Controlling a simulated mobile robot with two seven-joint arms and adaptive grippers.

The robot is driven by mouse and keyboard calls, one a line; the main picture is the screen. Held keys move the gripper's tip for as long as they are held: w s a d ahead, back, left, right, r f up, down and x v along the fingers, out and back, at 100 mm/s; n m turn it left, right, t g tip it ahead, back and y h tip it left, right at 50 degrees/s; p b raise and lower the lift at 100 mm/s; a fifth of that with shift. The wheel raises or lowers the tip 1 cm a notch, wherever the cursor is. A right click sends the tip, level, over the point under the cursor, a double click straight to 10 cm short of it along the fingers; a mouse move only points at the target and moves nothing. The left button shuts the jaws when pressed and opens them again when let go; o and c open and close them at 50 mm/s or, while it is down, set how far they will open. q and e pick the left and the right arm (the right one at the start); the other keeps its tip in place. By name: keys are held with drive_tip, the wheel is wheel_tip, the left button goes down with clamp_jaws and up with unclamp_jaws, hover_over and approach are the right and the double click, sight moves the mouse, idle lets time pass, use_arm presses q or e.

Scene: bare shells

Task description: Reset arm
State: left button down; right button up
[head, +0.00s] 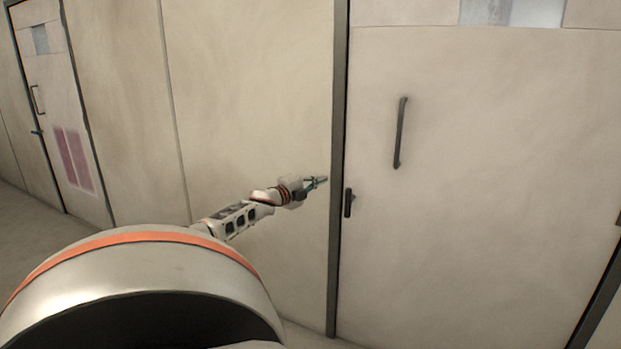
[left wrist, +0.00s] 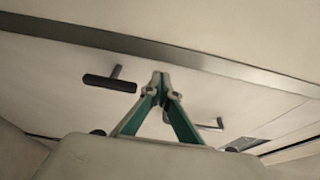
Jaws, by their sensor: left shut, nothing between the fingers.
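My left gripper (head: 318,182) reaches out from my left arm towards the dark frame post beside a closed pale door (head: 480,200). Its fingertips are just left of the post in the head view, and I cannot tell how close they are to it. In the left wrist view the two green fingers of my left gripper (left wrist: 161,76) meet at the tips, with nothing between them. My right gripper is in neither view.
The door has a long dark bar handle (head: 400,133) and a small dark latch handle (head: 348,203). Another door (head: 75,130) stands far left. A plain wall panel (head: 250,90) lies between them. Grey floor (head: 30,235) shows at left.

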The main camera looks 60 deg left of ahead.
use_arm(q)
drive_tip(key=shift+s, duration=0.95)
